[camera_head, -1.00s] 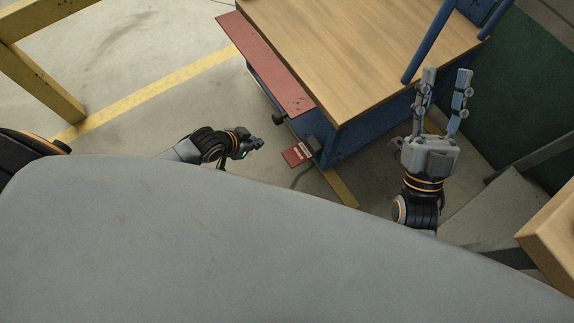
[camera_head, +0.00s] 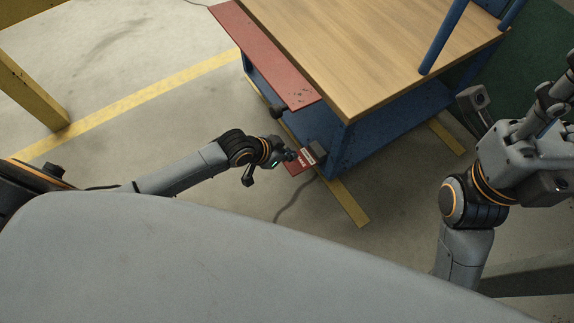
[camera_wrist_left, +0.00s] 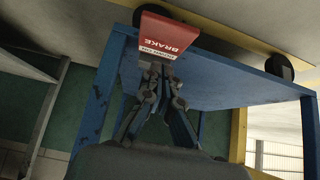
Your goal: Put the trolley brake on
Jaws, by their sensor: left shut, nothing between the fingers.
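The trolley (camera_head: 370,50) has a wooden top, a blue frame and a red strip along its left edge. Its red brake pedal (camera_head: 297,168) sits low at the near corner, partly covered by my left gripper. In the left wrist view the pedal (camera_wrist_left: 168,35) reads "BRAKE", with a white label at its lower edge. My left gripper (camera_head: 291,156) is shut and empty, its fingertips (camera_wrist_left: 162,74) right at the pedal's label end; I cannot tell whether they touch. My right gripper (camera_head: 522,85) is open, empty, right of the trolley and partly cut off by the picture's edge.
Black wheels (camera_wrist_left: 279,66) show under the blue frame in the left wrist view. A yellow post (camera_head: 30,95) stands at the left. Blue handle bars (camera_head: 445,35) rise at the trolley's far end. Concrete floor with yellow lines is clear left of the trolley.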

